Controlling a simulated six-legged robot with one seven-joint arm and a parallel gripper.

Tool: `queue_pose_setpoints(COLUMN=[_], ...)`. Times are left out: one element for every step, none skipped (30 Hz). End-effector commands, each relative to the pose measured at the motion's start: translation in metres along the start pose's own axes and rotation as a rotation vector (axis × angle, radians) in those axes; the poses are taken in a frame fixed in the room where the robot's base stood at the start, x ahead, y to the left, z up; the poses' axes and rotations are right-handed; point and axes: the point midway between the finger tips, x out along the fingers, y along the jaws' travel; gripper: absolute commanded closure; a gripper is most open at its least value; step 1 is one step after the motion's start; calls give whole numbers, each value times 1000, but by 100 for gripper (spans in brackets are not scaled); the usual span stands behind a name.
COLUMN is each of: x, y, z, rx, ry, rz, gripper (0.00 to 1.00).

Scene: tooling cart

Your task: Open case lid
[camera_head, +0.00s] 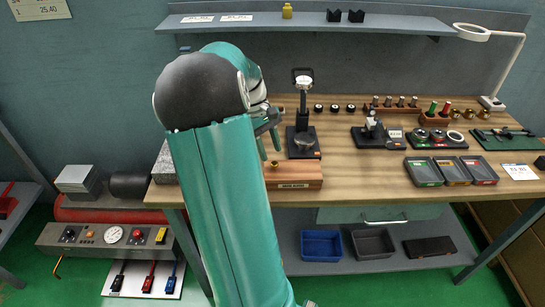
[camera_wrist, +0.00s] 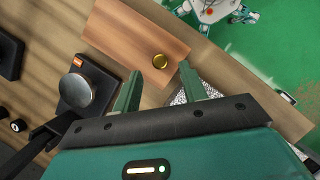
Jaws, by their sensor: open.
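A low wooden case (camera_head: 300,172) with a dark label on its front lies at the bench's front edge, and its lid looks shut. My gripper (camera_head: 269,147) is over the left part of the case. I cannot tell the height gap to the knob.
A black stand with a round plate (camera_head: 304,143) is just behind the case; the plate also shows in the wrist view (camera_wrist: 88,92). A grey speckled block (camera_head: 165,165) is left of the case. Three trays (camera_head: 453,173) stand to the right. A shelf (camera_head: 300,22) hangs above.

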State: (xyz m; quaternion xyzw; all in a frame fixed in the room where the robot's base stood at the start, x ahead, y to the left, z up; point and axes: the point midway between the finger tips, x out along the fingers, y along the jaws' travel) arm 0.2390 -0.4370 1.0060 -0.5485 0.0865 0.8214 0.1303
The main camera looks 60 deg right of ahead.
Motion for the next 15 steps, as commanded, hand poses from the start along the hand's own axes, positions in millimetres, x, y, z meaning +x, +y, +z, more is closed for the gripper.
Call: queue_pose_setpoints(x=[9,14,19,23,26,30,32,33,34,35,35,36,36,35,35], y=[0,0,1,1,0,1,1,1,1,1,1,1,1,1,1], z=[0,0,0,0,0,0,0,0,0,0,0,0,0,0,0], rx=[0,0,0,0,0,0,0,0,0,1,1,1,1,1,1], ry=[-2,-2,-1,-1,-2,-1,-1,0,0,0,0,0,0,0,0], rz=[-1,-2,-1,-1,-1,0,0,0,0,0,0,0,0,0,0], gripper=[57,57,57,57,57,57,57,57,57,57,57,57,57,57,57])
